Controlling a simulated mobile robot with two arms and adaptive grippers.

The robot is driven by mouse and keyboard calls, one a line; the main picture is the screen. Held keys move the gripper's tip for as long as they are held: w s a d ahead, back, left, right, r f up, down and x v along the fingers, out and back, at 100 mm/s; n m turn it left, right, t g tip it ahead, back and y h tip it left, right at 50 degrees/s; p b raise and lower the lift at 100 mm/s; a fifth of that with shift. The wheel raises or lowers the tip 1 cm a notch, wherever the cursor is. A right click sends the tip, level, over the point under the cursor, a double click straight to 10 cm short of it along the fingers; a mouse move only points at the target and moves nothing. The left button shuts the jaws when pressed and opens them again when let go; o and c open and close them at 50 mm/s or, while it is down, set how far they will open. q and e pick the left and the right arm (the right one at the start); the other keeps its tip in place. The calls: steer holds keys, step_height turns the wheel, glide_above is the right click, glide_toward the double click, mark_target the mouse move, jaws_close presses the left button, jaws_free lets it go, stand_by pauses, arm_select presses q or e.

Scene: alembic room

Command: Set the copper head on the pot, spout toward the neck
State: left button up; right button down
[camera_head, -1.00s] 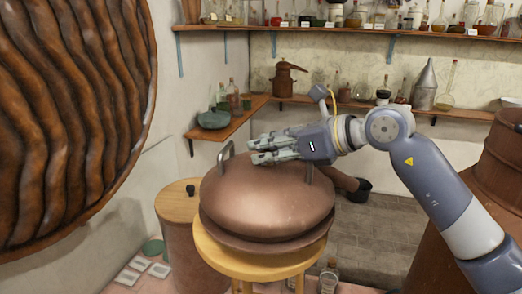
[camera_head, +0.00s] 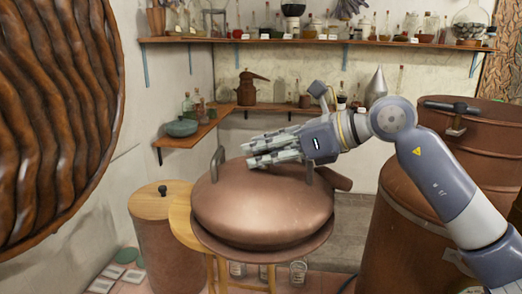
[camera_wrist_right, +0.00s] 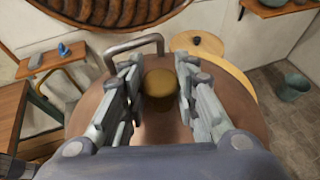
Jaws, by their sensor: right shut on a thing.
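The copper head (camera_head: 265,212) is a wide, low dome with two loop handles and a short spout (camera_head: 334,180) pointing right. My right gripper (camera_head: 255,152) is over its top, and in the right wrist view its fingers (camera_wrist_right: 160,92) are closed on either side of a round yellowish knob (camera_wrist_right: 160,82) on the dome. The head overhangs the wooden stool (camera_head: 182,222) to the right and appears raised off it. A large copper pot (camera_head: 395,235) stands at the right, partly hidden by my right arm; its opening is not clear. My left gripper is not in view.
A wooden-lidded copper barrel (camera_head: 155,240) stands left of the stool. Glass jars (camera_head: 298,272) stand on the floor beneath. A large ribbed copper form (camera_head: 55,120) fills the left side. Shelves with bottles (camera_head: 310,40) line the back wall. Floor between head and pot is narrow.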

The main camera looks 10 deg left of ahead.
steer(key=c, duration=1.8)
jaws_free()
steer(key=shift+r, duration=0.3)
jaws_close()
steer(key=shift+r, duration=0.1)
steer(key=shift+r+p, duration=0.3)
steer(key=shift+r, duration=0.2)
